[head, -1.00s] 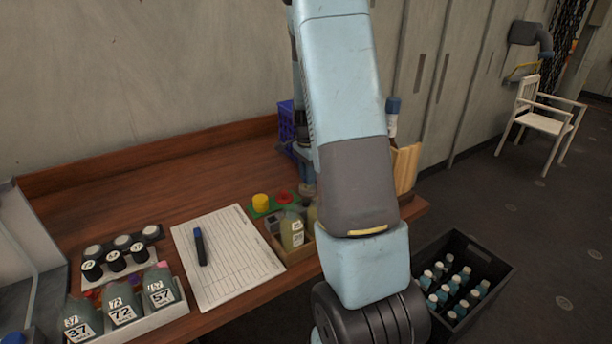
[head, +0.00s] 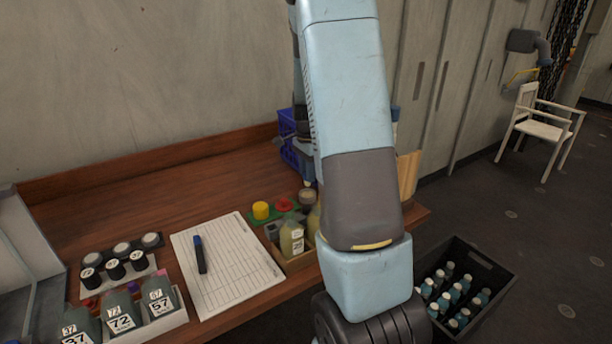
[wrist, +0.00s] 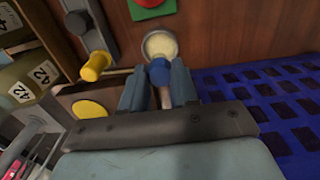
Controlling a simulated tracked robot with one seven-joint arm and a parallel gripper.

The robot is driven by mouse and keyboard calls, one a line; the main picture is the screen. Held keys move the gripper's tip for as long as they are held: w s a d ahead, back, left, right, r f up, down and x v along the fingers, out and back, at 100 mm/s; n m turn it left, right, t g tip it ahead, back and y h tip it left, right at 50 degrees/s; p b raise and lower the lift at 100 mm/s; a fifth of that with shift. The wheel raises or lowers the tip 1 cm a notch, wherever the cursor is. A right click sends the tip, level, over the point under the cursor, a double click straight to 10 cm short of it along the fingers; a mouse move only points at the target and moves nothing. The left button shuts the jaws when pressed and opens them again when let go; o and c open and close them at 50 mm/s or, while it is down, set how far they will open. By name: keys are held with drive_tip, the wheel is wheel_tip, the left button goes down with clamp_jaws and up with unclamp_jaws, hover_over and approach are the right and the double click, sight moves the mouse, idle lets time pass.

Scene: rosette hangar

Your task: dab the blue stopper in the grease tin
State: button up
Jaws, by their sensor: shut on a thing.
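The blue stopper (wrist: 159,73) is held between the two fingers of my gripper (wrist: 157,80) in the wrist view. A pale stem shows below the blue part, between the fingers. The round grease tin (wrist: 160,44), with cream-coloured grease inside a light rim, lies just beyond the stopper. The stopper overlaps the tin's near edge in this view; I cannot tell whether it touches the grease.
A blue crate (wrist: 265,95) stands close to the right of my gripper in the wrist view. A yellow stopper (wrist: 95,67) and bottles (wrist: 32,82) are at left. A black crate (head: 478,300) stands on the floor.

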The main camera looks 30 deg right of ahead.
drive_tip(key=shift+r, duration=1.7)
